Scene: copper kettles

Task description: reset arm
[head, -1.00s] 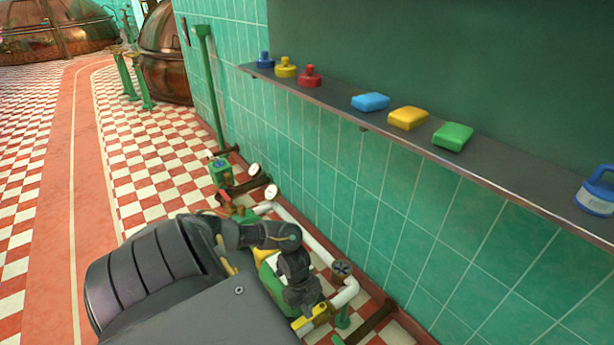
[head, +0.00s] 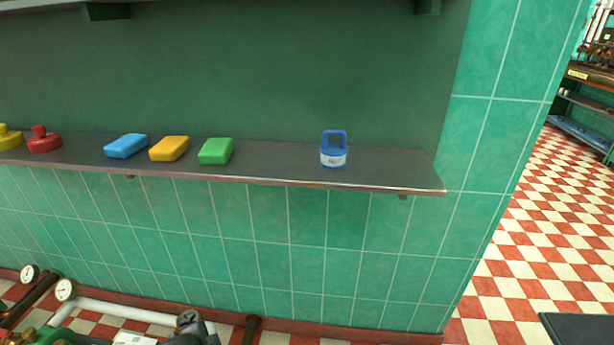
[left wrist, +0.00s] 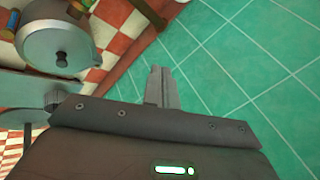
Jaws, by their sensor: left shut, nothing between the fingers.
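My left gripper (left wrist: 161,88) shows in the left wrist view. Its two grey fingers are together with nothing between them. The fingers point toward the green tiled wall (left wrist: 235,60), and I see no contact with it. In the head view the left gripper cannot be made out. My right gripper is in neither current view.
A dark shelf (head: 270,177) holds a red knobbed piece (head: 44,141), a yellow one (head: 9,138), blue (head: 126,146), yellow (head: 169,148) and green (head: 216,151) blocks, and a blue-handled container (head: 334,151). A white pipe (head: 120,311) runs below. Checkered floor (head: 540,230) is open at right.

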